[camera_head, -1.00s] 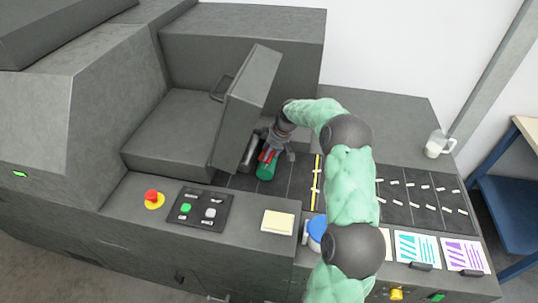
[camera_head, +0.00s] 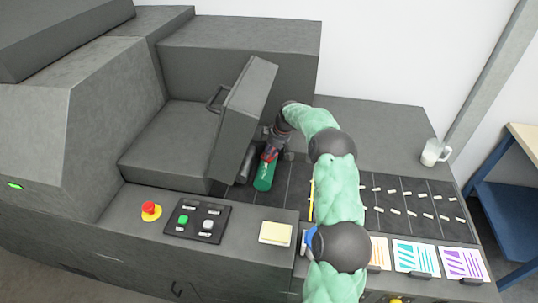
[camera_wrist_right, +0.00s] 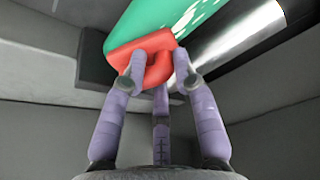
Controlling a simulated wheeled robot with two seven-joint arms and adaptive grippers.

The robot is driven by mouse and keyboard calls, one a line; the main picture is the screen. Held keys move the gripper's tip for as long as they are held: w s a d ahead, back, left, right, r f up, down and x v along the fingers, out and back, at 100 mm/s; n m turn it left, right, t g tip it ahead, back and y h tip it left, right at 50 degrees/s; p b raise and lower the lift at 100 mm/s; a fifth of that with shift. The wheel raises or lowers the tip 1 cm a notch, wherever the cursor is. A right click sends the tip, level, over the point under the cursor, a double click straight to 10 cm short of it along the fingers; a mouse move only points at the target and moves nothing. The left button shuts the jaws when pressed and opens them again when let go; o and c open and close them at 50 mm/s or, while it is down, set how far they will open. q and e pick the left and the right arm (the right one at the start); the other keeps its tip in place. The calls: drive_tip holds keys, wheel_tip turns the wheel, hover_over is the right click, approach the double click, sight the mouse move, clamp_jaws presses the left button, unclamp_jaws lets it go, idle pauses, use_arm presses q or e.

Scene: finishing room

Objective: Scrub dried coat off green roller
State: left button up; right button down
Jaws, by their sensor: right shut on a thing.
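The green roller (camera_head: 264,177) lies in the machine's opening beside the raised cover (camera_head: 243,125). Pale flecks of dried coat show on it, clearer in the right wrist view, where the roller (camera_wrist_right: 165,22) crosses the top. My right gripper (camera_head: 272,150) is shut on a red scrubbing pad (camera_wrist_right: 140,52). The pad is at the roller's surface and appears to touch it. The pad hides part of the roller, and the far end of the roller is hidden by the gripper. My left gripper is not in view.
A shiny metal roller (camera_wrist_right: 240,48) lies parallel, close beside the green one. On the front panel are a red stop button (camera_head: 150,209), a control pad (camera_head: 197,220) and a yellow note block (camera_head: 275,233).

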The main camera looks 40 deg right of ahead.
drive_tip(key=shift+s+a+b, duration=0.2)
drive_tip(key=shift+a+b, duration=0.05)
drive_tip(key=shift+b, duration=0.1)
drive_tip(key=shift+s+a+f+b, duration=0.1)
drive_tip(key=shift+s+a+b, duration=0.35)
drive_tip(key=shift+s+a, duration=0.35)
drive_tip(key=shift+s+a+b, duration=0.45)
drive_tip(key=shift+s+a, duration=0.15)
drive_tip(key=shift+a, duration=0.4)
drive_tip(key=shift+s+a+r+b, duration=0.15)
drive_tip(key=shift+s+a+b, duration=0.3)
drive_tip(key=shift+s+a, duration=0.65)
drive_tip(key=shift+s+a+r+b, duration=0.15)
drive_tip(key=shift+s+a+b, duration=0.3)
drive_tip(key=shift+s+a, duration=0.6)
drive_tip(key=shift+w+a, duration=0.2)
drive_tip(key=shift+w, duration=0.05)
wheel_tip(320, 180, up, 6)
drive_tip(key=p, duration=0.3)
drive_tip(key=shift+r, duration=0.15)
